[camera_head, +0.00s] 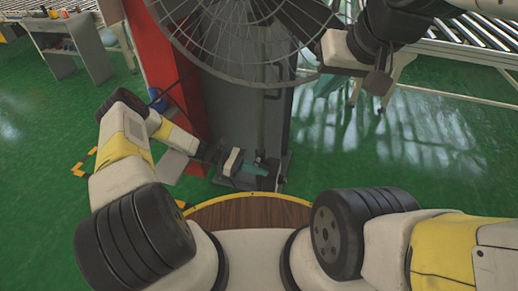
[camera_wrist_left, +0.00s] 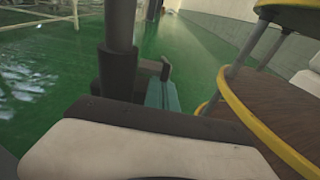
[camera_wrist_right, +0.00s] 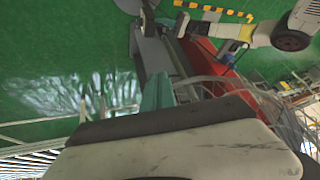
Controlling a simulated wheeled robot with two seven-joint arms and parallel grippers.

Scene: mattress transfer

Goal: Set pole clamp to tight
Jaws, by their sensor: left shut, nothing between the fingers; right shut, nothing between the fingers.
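A fan (camera_head: 235,35) stands ahead of me on a dark upright pole (camera_head: 261,125). A dark fitting that looks like the pole clamp (camera_head: 272,94) sits on the pole below the fan guard. In the left wrist view the pole (camera_wrist_left: 121,25) runs down into a wider dark collar, with a short dark lever (camera_wrist_left: 152,66) at its right. My left gripper (camera_head: 255,169) is low beside the pole, shut and empty; its teal fingertips (camera_wrist_left: 163,96) show just below the lever. Whether they touch it is unclear. My right gripper (camera_head: 326,86) is shut and empty, right of the fan, apart from the pole.
A red post (camera_head: 170,60) and a grey panel (camera_head: 225,105) stand behind the pole. A roller conveyor (camera_head: 460,45) is at the upper right, and a grey workbench (camera_head: 80,40) is at the upper left. Green floor is open on the right and far left.

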